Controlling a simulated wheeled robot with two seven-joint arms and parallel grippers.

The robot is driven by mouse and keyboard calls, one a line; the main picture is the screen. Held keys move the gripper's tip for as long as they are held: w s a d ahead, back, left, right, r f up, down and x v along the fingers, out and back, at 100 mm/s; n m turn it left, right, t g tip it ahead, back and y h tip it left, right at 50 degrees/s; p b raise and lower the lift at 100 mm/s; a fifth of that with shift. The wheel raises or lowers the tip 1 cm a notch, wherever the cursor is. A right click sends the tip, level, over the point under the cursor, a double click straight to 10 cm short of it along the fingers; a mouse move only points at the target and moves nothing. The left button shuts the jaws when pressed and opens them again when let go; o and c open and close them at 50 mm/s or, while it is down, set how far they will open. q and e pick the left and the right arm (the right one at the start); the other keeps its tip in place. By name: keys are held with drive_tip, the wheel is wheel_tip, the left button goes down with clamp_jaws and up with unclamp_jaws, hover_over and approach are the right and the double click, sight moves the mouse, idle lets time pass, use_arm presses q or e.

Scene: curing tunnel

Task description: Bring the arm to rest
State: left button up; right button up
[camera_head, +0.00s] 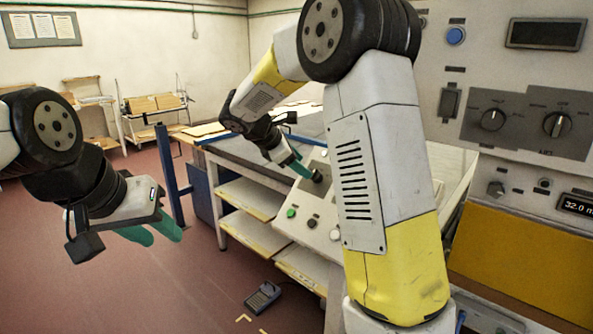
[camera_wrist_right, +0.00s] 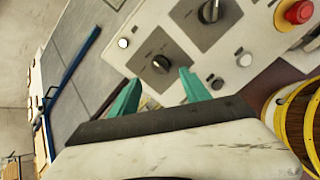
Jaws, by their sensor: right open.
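My right arm reaches across the head view to a sloped control panel (camera_head: 322,212). My right gripper (camera_head: 300,167) has teal fingers and is close to a dark knob (camera_head: 317,177) on that panel. In the right wrist view the right gripper (camera_wrist_right: 158,92) is open, its fingers apart with nothing between them. A black knob (camera_wrist_right: 162,64) on a grey plate lies just beyond the fingertips; contact cannot be told. My left gripper (camera_head: 152,232) hangs over open floor at the left, and its teal fingers overlap in view, so its opening is unclear.
A red mushroom button (camera_wrist_right: 298,11) and another knob (camera_wrist_right: 210,10) are on the panel. A shelved table (camera_head: 250,197) stands behind. An upright cabinet with dials (camera_head: 492,118) is at the right. A small device (camera_head: 263,297) lies on the floor. Floor at left is clear.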

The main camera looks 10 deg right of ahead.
drive_tip(key=shift+s+a+r, duration=0.2)
drive_tip(key=shift+a+r, duration=0.15)
drive_tip(key=shift+r, duration=0.05)
drive_tip(key=s+r+m+t+y, duration=0.1)
drive_tip(key=s+m+y, duration=0.9)
drive_tip(key=s, duration=2)
drive_tip(key=r+m, duration=0.1)
drive_tip(key=m, duration=0.6)
drive_tip(key=shift+m, duration=0.4)
drive_tip(key=shift+c, duration=0.4)
